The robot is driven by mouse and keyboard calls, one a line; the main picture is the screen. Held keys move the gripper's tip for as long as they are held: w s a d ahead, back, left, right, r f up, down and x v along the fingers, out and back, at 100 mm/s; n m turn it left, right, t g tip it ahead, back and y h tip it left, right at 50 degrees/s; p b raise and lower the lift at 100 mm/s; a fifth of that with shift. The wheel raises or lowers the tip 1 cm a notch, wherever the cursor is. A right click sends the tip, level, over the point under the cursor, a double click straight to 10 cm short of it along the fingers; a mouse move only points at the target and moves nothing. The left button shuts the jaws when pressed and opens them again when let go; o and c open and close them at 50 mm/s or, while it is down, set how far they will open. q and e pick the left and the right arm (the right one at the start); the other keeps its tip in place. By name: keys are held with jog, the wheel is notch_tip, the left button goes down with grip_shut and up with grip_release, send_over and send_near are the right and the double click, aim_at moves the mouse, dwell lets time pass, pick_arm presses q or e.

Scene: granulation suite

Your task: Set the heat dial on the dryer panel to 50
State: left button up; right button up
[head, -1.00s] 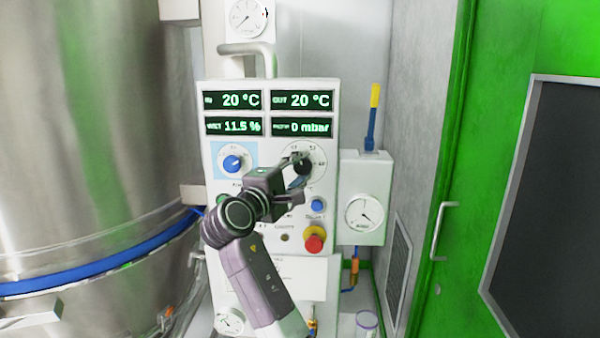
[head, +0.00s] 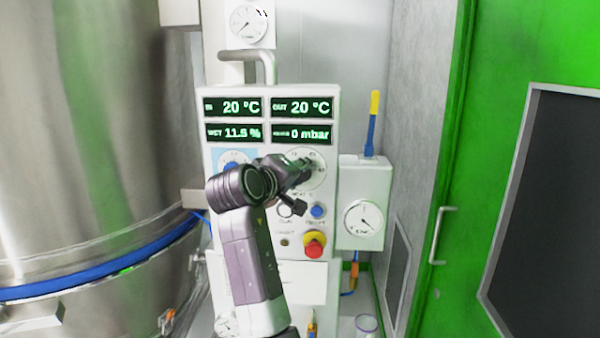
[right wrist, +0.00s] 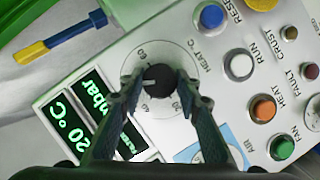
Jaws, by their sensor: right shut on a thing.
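The heat dial, a black round knob (right wrist: 159,81) with a white pointer line on a white numbered scale (right wrist: 145,50), sits on the dryer panel (head: 215,185). In the right wrist view the "HEAT °C" label is beside it and the pointer points left, toward the display side; the number at its tip is too small to read surely. My right gripper (right wrist: 158,84) is shut on the knob, one finger on each side. In the head view the right gripper (head: 304,170) hides most of the knob. My left gripper is in neither view.
The displays (head: 268,120) read 20 °C, 20 °C, 11.5 % and 0 mbar. A blue air dial (head: 232,167) is left of the gripper, partly hidden. Below are a blue reset button (head: 317,211) and a red emergency stop (head: 314,247). A gauge box (head: 363,185) stands at the right.

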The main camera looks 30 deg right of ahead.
aim_at(307, 132)
jog(key=shift+f, duration=0.15)
dwell(0.4)
jog(key=o, duration=1.2)
jog(key=shift+c, duration=0.2)
notch_tip(307, 132, up, 9)
jog(key=shift+s+r, duration=0.1)
jog(key=shift+d+r, duration=0.15)
jog(key=shift+r, duration=0.3)
